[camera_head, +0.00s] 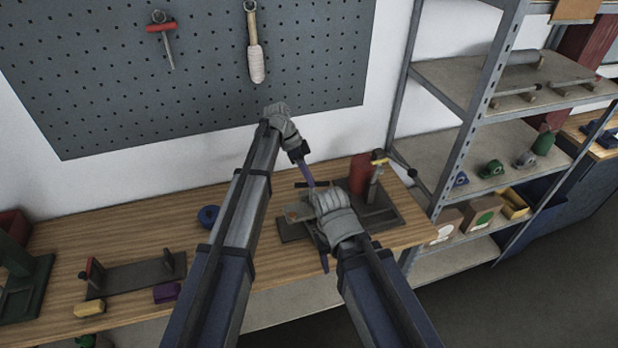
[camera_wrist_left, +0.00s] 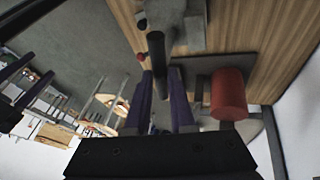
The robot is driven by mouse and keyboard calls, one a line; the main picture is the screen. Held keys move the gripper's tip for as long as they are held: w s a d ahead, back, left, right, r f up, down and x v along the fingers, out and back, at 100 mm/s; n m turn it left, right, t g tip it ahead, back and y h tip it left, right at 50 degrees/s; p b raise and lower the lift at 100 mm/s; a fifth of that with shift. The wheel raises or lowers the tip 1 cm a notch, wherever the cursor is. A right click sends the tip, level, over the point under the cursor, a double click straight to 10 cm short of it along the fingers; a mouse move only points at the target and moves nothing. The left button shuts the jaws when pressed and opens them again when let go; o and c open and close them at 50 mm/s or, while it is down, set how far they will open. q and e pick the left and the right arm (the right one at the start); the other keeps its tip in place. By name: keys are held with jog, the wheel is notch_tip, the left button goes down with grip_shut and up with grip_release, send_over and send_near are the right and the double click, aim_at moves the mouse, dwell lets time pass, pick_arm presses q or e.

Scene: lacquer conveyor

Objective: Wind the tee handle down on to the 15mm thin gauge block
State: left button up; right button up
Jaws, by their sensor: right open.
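My left gripper (camera_head: 309,180) points down over a dark fixture (camera_head: 290,232) on the bench. In the left wrist view its two purple fingers (camera_wrist_left: 163,82) stand apart, and a thick dark rod (camera_wrist_left: 156,48) lines up with the gap between the tips. I cannot tell whether they grip it. A red ball (camera_wrist_left: 140,57) shows beside the rod; this may be part of the tee handle. My right gripper (camera_head: 322,240) is open, low at the fixture's front, its wrist covering part of it. A grey block with an orange mark (camera_head: 296,212) lies there; I cannot tell whether it is the gauge block.
A red cylinder (camera_head: 360,173) and a yellow-topped post (camera_head: 379,162) stand just right of the grippers. A blue ring (camera_head: 209,216), a dark plate fixture (camera_head: 135,277), and yellow (camera_head: 88,308) and purple (camera_head: 166,292) blocks lie left. A metal shelf (camera_head: 470,75) rises at right.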

pick_arm(q)
jog(key=o, duration=0.4)
jog(key=shift+o, duration=0.2)
jog(key=shift+r, duration=0.1)
jog(key=p+v, duration=0.7)
jog(key=shift+a+r, duration=0.2)
jog(key=shift+r, duration=0.05)
jog(key=shift+w, duration=0.1)
jog(key=s+f+n+y+b, duration=0.2)
jog(key=s+f+n+b, duration=0.2)
jog(key=s, duration=0.5)
jog(key=s+a+f+n+t+y+b, duration=0.1)
jog(key=s+f+n+y+b, duration=0.1)
jog(key=s+f+n+b, duration=0.2)
jog(key=s+a+f+n+t+y+b, duration=0.1)
jog(key=s+f+n+b, duration=0.3)
jog(key=s, duration=1.2)
notch_tip(320, 180, down, 6)
jog(key=y+b, duration=0.1)
jog(key=b, duration=0.3)
jog(key=shift+s+n, duration=0.2)
jog(key=shift+n, duration=0.1)
